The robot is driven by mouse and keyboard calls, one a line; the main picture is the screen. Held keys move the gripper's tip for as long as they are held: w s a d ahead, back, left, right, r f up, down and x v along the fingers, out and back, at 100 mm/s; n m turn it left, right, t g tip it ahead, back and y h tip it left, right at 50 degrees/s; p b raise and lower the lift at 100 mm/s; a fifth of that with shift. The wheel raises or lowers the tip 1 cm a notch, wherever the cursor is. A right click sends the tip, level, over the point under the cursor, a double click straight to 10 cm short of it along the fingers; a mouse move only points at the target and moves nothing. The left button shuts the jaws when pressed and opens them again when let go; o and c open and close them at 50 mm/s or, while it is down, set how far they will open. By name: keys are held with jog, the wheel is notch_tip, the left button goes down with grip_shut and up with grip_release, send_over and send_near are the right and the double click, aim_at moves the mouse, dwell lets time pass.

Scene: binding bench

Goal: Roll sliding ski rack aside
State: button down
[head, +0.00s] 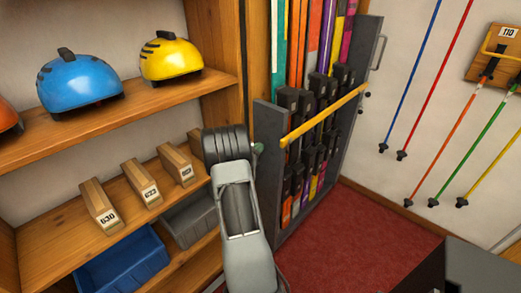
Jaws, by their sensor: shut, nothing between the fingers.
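The sliding ski rack is a tall grey frame (268,172) in the middle of the head view, beside the wooden shelf unit. It holds several upright skis in teal, orange, red, purple and yellow with dark bindings. A yellow bar (325,115) runs across its front. A grey pull handle (378,52) is on its far right end panel. My arm rises from the bottom centre, and its dark ribbed joint is in front of the shelf edge, just left of the rack's near panel. My gripper cannot be made out beyond that joint. Whether it touches the rack cannot be told.
Ski poles (464,140) hang on the right wall. Red floor (365,225) is open right of the rack.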

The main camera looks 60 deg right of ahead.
jog(key=w+a, duration=0.1)
jog(key=a, duration=1.2)
jog(key=shift+w+a+f+b, duration=0.15)
jog(key=shift+w+a+b, duration=0.15)
jog(key=shift+w, duration=0.1)
